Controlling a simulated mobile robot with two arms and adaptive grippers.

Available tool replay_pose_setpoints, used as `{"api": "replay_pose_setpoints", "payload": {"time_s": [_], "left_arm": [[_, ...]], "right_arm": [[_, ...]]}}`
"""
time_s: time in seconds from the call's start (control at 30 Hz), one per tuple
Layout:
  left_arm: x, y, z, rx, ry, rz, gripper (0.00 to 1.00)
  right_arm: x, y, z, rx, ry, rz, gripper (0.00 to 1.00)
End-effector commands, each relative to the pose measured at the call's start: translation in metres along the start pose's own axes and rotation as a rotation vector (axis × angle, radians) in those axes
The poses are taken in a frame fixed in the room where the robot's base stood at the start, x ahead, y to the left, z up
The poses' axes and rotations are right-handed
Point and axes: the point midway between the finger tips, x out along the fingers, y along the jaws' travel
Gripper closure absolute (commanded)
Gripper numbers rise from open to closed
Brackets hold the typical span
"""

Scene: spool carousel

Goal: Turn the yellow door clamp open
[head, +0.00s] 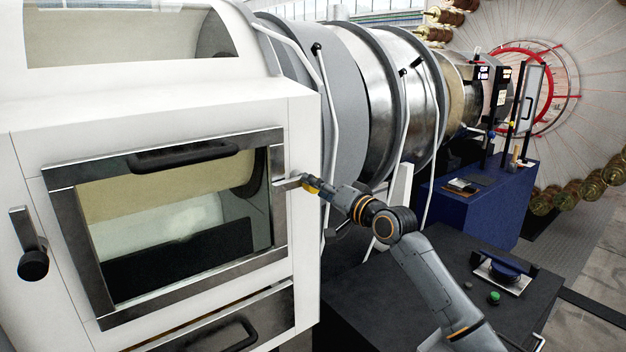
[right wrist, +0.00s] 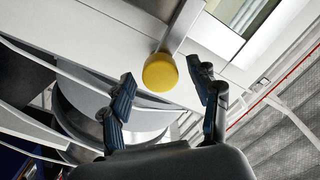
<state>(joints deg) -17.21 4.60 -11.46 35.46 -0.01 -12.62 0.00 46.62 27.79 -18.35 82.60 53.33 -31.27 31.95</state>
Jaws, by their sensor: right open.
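The yellow door clamp (head: 311,185) sits at the right edge of the white cabinet's windowed door (head: 62,177), at the end of a short metal bar (head: 288,183). In the right wrist view the yellow knob (right wrist: 160,72) shows round at the end of the bar (right wrist: 182,25). My right gripper (head: 325,190) is at the clamp. In the right wrist view its two dark fingers (right wrist: 166,90) are spread, one on each side of the knob, with gaps visible. Whether the fingertips reach past the knob is hard to tell. My left gripper is not in view.
The white cabinet (head: 305,130) fills the left, with a black-knobbed lever (head: 33,264) and a lower drawer (head: 240,325). Silver drums and pale bent rails stand behind my right arm. A dark table (head: 400,310) carries a green button (head: 494,297). A blue cabinet (head: 470,215) stands beyond.

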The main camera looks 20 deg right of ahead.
Motion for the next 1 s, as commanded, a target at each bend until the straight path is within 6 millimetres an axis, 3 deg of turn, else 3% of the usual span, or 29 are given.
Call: {"api": "replay_pose_setpoints", "payload": {"time_s": [0.2,0.57,0.87,1.0], "left_arm": [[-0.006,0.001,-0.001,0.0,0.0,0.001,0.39],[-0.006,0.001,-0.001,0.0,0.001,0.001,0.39],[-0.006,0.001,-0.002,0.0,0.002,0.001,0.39],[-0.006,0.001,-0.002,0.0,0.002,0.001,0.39]], "right_arm": [[0.019,-0.001,-0.001,0.001,0.0,0.0,0.39],[0.022,0.001,0.0,-0.001,0.0,0.001,0.39],[0.022,0.001,0.0,-0.001,0.0,0.001,0.98],[0.022,0.0,0.0,-0.001,0.001,0.001,1.0]]}}
